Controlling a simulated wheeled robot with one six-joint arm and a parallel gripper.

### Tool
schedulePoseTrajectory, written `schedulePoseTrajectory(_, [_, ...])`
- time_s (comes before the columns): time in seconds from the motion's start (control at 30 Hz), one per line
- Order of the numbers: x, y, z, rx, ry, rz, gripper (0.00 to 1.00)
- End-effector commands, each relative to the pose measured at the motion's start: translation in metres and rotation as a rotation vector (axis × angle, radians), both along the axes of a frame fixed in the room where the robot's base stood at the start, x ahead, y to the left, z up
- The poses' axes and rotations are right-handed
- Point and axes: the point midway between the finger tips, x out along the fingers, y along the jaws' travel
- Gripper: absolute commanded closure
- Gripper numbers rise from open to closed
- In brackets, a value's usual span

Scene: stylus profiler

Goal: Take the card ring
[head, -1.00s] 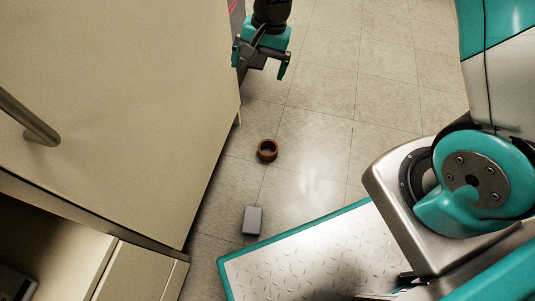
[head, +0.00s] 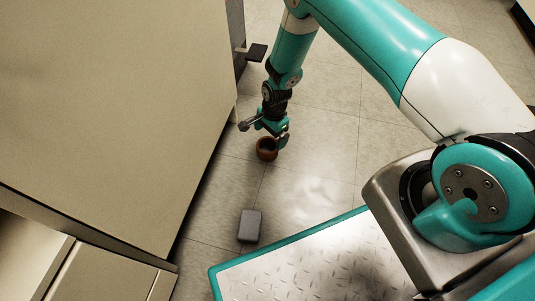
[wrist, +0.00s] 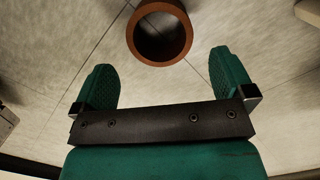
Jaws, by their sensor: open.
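The card ring (head: 267,154) is a brown, short open tube standing on the tiled floor. In the head view it is just below my gripper (head: 268,133), which partly covers its top edge. In the wrist view the card ring (wrist: 160,55) lies ahead of my gripper (wrist: 163,75), centred between the two green fingers but beyond their tips. The fingers are wide apart with nothing between them. I cannot tell the exact height of the fingertips above the floor.
A grey box (head: 250,226) lies on the floor in front of the ring. A large beige cabinet (head: 120,110) stands close on the left. My base plate is at the lower right. The floor (head: 325,145) right of the ring is clear.

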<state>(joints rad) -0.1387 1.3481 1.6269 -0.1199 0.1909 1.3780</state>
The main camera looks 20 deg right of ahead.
Motion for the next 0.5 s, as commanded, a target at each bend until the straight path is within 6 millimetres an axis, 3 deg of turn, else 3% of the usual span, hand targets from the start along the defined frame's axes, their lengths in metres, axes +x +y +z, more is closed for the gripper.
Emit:
schedulePoseTrajectory(0.03, [-0.001, 0.001, -0.015, 0.0, 0.001, 0.0, 0.0])
schedulePoseTrajectory(0.37, [-0.001, 0.004, -0.031, 0.0, -0.001, 0.0, 0.0])
schedulePoseTrajectory(0.5, [-0.003, 0.008, -0.048, 0.0, 0.0, 0.001, 0.0])
